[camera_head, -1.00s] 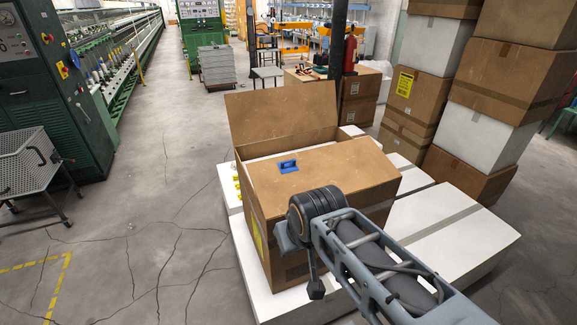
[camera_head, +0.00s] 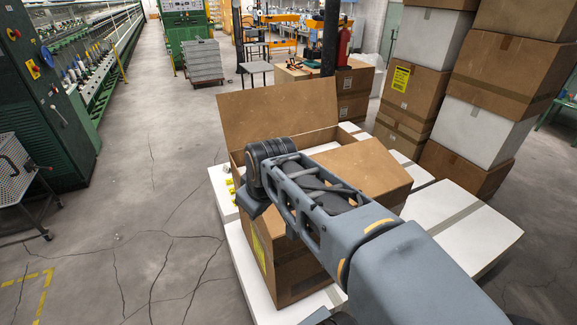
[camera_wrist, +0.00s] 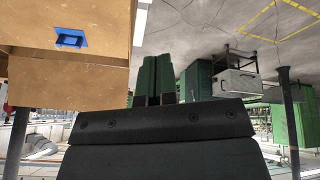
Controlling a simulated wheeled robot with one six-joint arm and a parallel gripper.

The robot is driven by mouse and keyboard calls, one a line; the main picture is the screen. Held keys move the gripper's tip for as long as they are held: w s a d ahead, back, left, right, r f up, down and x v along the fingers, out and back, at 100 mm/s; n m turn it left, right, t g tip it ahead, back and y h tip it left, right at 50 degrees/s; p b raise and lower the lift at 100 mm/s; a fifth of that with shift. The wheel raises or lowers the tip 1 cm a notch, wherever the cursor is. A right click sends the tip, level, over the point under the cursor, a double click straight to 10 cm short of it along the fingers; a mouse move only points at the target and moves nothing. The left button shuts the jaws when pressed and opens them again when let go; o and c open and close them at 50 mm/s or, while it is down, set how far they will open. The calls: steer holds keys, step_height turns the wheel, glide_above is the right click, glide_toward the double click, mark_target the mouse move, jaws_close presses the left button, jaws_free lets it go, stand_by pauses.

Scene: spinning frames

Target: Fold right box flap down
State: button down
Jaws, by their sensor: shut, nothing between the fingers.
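The brown cardboard box (camera_head: 303,277) stands on white boxes. Its back flap (camera_head: 280,110) stands up and leans outward. In the head view my wrist hides the fingers.
White boxes (camera_head: 455,222) lie under and around the brown box. Tall stacks of brown and white boxes (camera_head: 482,122) stand at the right. The cracked floor at the left (camera_head: 130,215) is clear.

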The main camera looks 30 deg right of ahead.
steer(key=w+d+n+b, duration=0.2)
steer(key=w+d+n, duration=0.5)
steer(key=d, duration=0.4)
steer(key=w+d+n+b, duration=0.3)
steer(key=w+d+n, duration=0.35)
steer(key=d, duration=0.55)
steer(key=shift+t, duration=0.3)
steer(key=p+x, duration=0.1)
steer(key=x, duration=0.3)
steer(key=p+x, duration=0.1)
steer(key=x, duration=0.4)
steer(key=p+x, duration=0.1)
steer(key=x, duration=0.3)
steer(key=shift+w+d+f, duration=0.1)
steer(key=shift+d+f, duration=0.05)
steer(key=shift+d, duration=0.1)
steer(key=shift+w+f+p, duration=0.25)
steer(key=shift+f+p, duration=0.1)
steer(key=f, duration=0.1)
steer(key=w+f+g, duration=0.1)
steer(key=f, duration=0.1)
steer(key=w+f+g+b, duration=0.1)
steer(key=shift+f, duration=0.4)
steer(key=shift+d+f, duration=0.15)
steer(key=shift+d, duration=0.1)
steer(key=shift+s+d, duration=0.1)
steer(key=shift+s, duration=0.15)
